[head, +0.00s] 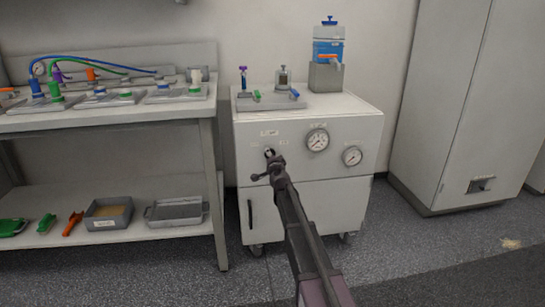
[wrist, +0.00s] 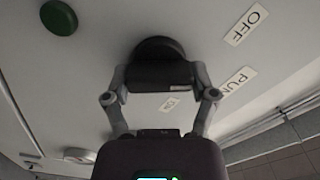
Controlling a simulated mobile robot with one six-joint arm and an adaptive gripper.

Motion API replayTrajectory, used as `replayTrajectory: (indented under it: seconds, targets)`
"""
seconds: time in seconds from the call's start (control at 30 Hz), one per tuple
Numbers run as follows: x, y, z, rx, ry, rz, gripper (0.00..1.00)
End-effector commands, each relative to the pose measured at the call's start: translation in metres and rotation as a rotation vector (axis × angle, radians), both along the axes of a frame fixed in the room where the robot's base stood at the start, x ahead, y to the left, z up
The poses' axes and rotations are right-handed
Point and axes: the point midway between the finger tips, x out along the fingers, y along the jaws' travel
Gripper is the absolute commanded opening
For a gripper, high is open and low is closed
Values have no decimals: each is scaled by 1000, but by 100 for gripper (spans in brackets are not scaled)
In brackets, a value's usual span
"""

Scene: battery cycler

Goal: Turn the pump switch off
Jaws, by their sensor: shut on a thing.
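The pump switch (wrist: 160,50) is a dark round knob with a black grip bar on the white panel of the cabinet (head: 347,115). In the wrist view, my gripper (wrist: 160,76) has one finger on each side of the grip bar and is shut on it. In the head view, my gripper (head: 270,165) is at the panel's left and largely hides the switch. I cannot tell which label the knob points to.
A green round button (wrist: 59,17) is at the upper left of the wrist view. Two gauges, one larger (head: 318,140) and one lower (head: 352,156), are right of my gripper. A workbench (head: 110,120) stands at the left, and a tall cabinet (head: 450,90) at the right.

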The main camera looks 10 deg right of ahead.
Motion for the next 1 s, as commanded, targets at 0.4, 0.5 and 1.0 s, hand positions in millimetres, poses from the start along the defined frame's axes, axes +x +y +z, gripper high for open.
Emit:
replayTrajectory:
  seconds: [0.4,0.5,1.0]
  targets:
    - [1,3,0,-1,1,5,100]
    - [1,2,0,-1,1,4,100]
    - [-11,0,0,-1,1,1,100]
